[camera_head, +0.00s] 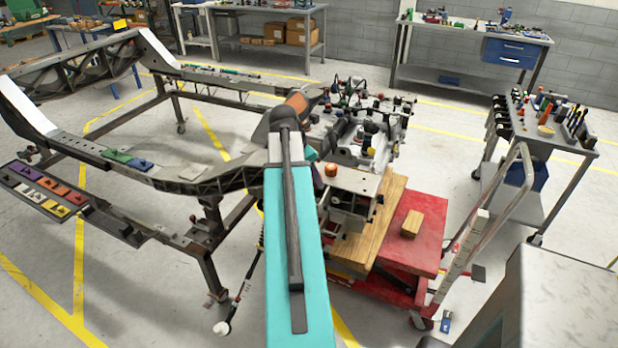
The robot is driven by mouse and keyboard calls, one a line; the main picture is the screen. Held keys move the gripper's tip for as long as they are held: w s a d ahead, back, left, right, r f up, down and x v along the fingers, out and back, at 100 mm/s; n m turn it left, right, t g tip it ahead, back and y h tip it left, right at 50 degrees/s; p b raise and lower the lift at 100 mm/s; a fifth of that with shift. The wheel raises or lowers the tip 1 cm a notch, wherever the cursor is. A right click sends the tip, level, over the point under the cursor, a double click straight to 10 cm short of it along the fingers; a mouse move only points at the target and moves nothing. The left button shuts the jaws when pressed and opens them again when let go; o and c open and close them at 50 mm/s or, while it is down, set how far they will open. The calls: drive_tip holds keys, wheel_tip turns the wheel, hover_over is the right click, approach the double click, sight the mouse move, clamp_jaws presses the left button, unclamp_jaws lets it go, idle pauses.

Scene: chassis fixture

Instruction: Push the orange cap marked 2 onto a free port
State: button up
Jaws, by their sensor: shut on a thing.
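A small orange-brown round piece (331,170) shows just right of my teal arm, at the near end of the engine assembly. It may be a cap, but no number can be read on it. The engine assembly (352,200) has several small round coloured parts on top, too small to tell as caps or ports. My arm reaches forward up the middle of the view to a dark and orange wrist part. My gripper's fingers cannot be made out beyond it, and what they hold is hidden.
The engine stands on a wooden board (384,222) on a red lift cart (420,240), with a wooden block (412,223). A chassis frame (165,178) fills the left. A tool cart (552,135) stands right, benches behind. Open floor lies at lower left.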

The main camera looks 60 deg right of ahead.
drive_tip(key=s+d+r+m+g+y+p, duration=0.2)
drive_tip(key=s+d+r+m+p, duration=0.4)
drive_tip(key=d+m+p, duration=0.3)
drive_tip(key=shift+s+r+m+y+p, duration=0.3)
drive_tip(key=shift+r+m+y+p, duration=0.4)
drive_tip(key=shift+m+p, duration=0.5)
drive_tip(key=shift+f, duration=0.15)
